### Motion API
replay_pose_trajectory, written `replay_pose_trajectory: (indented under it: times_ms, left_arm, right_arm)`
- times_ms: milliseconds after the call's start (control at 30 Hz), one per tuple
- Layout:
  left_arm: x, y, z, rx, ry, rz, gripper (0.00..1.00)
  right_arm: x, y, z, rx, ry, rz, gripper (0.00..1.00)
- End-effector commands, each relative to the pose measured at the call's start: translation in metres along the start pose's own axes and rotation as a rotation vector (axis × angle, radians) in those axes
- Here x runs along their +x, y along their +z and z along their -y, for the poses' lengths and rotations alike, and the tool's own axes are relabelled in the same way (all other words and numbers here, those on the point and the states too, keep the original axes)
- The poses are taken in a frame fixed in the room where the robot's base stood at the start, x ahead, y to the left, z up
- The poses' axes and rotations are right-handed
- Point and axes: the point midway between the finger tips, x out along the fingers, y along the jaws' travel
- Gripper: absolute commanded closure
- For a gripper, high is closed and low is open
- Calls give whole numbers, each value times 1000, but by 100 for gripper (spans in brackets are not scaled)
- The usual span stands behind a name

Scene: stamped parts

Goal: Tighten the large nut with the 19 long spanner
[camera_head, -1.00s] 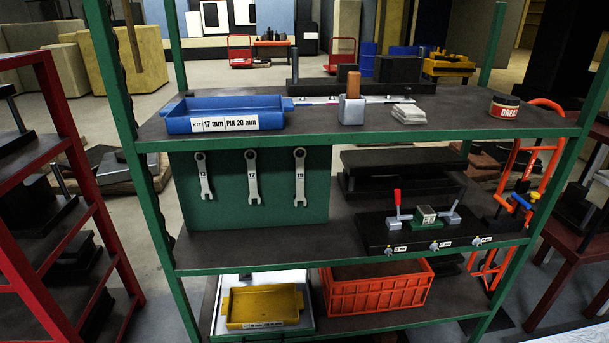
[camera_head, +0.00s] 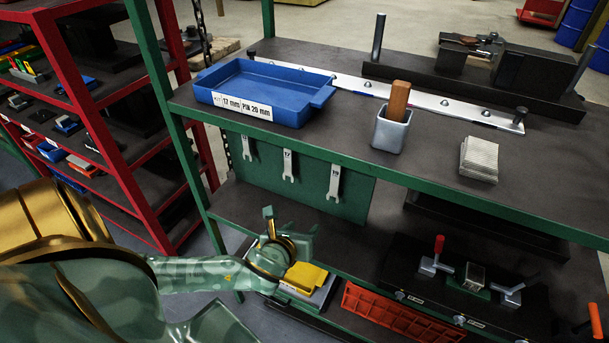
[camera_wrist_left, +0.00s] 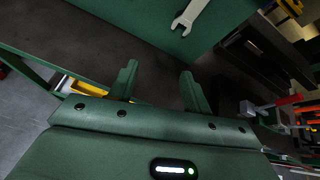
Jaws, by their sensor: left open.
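The 19 spanner (camera_head: 334,182) hangs at the right of a row of three on a green board (camera_head: 235,150) below the upper shelf. The 17 spanner (camera_head: 289,165) hangs to its left. My left gripper (camera_head: 290,222) is open and empty, below and in front of the board. In the left wrist view one spanner (camera_wrist_left: 188,17) hangs beyond my open fingers (camera_wrist_left: 160,72), apart from them; its number is not readable. Small round fasteners (camera_head: 459,320) sit on the front of a black fixture (camera_head: 430,305); I cannot tell which is the large nut.
The upper shelf (camera_head: 330,135) holds a blue tray (camera_head: 265,90), a grey cup with a brown block (camera_head: 392,130) and a stack of pale plates (camera_head: 479,160). A green post stands left of the board. A red rack (camera_head: 100,130) stands further left. Clamps stand on the fixture.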

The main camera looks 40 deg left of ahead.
Motion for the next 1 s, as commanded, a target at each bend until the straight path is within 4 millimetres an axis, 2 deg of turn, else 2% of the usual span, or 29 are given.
replay_pose_trajectory:
  times_ms: [33,100,233,333,467,800,1000]
  left_arm:
    - [-15,26,12,71,-25,43,51]
    - [-30,48,23,157,-46,92,51]
    - [-44,68,34,241,-61,140,51]
    - [-39,72,36,257,-63,150,51]
    - [-17,74,37,256,-61,150,51]
    - [64,83,43,253,-61,148,51]
    - [98,88,46,251,-63,146,51]
  right_arm:
    - [-9,0,3,0,-4,-1,64]
    - [-12,0,6,0,-7,0,64]
    - [-14,0,6,-1,-7,0,64]
    - [-12,-1,3,-2,-4,-2,64]
    - [-5,-1,-1,-2,1,-2,64]
    - [17,4,-2,0,2,7,64]
    - [28,7,-1,0,0,12,64]
